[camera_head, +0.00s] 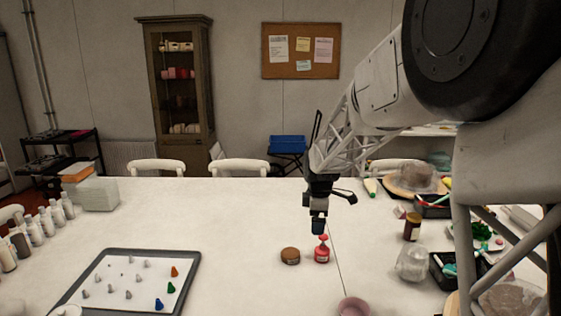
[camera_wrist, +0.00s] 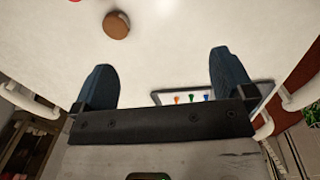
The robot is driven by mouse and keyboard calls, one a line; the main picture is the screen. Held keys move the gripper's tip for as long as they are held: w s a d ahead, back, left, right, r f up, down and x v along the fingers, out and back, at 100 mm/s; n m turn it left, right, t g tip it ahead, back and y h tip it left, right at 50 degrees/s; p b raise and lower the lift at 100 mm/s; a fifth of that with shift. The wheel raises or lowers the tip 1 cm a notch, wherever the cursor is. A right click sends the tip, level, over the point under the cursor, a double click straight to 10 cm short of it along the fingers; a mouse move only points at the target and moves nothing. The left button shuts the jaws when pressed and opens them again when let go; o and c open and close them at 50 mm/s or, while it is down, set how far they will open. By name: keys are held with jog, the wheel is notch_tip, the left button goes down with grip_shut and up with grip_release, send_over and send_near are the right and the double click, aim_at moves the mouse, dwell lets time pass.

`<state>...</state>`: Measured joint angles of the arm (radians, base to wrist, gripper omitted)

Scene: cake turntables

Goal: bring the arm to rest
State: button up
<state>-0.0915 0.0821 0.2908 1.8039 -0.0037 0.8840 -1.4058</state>
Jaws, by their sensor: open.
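My gripper (camera_head: 319,226) hangs over the white table, fingers pointing down, just above and slightly left of a small red jar or bottle (camera_head: 322,253). In the wrist view my gripper (camera_wrist: 160,72) shows two blue fingers spread wide apart with nothing between them. A round brown lid or jar (camera_head: 290,256) sits on the table left of the red one. It also shows in the wrist view (camera_wrist: 116,25), beyond the fingers. I cannot tell exactly how high the fingertips are above the table.
A grey-rimmed tray (camera_head: 193,262) with small coloured and grey pieces lies front left. White bottles (camera_head: 45,221) line the left edge. A dark jar (camera_head: 412,227), a clear lumpy object (camera_head: 412,263) and trays crowd the right. A pink bowl (camera_head: 354,307) is at the front. The table's back middle is clear.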

jog(key=s+d+r+m, duration=0.3)
jog(key=s+r+m, duration=0.3)
jog(key=s, duration=0.6)
jog(key=s+d+m, duration=0.2)
jog(key=s+m, duration=0.3)
jog(key=s, duration=1.1)
jog(key=s+d+r+m+t, duration=0.1)
jog(key=s+m, duration=0.5)
jog(key=s, duration=1.1)
jog(key=shift+s+d+r+t, duration=0.15)
jog(key=shift+d+t, duration=0.15)
jog(key=shift+d, duration=0.3)
